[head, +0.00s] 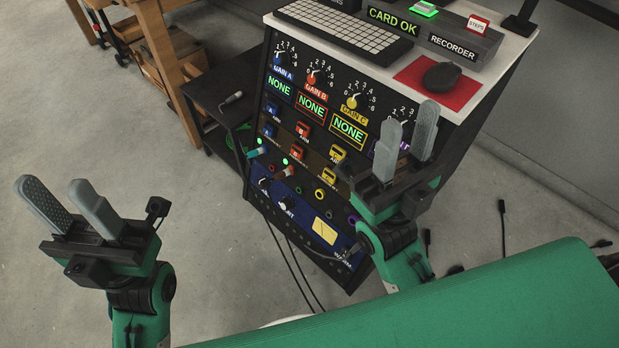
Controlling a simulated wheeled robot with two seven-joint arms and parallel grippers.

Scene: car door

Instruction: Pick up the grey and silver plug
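A small grey and silver plug (232,98) lies on the black side table (205,88), left of the rack. My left gripper (54,186) is at the far left, over the floor. Its fingers are apart with nothing between them, and it is well away from the plug. My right gripper (410,118) is in front of the right part of the rack panel. Its fingers are apart and look empty, and they hide part of the panel.
A black rack (300,215) with knobs, displays and sockets stands centre. A keyboard (345,27) and mouse (441,76) are on top. A wooden bench (175,65) is behind left.

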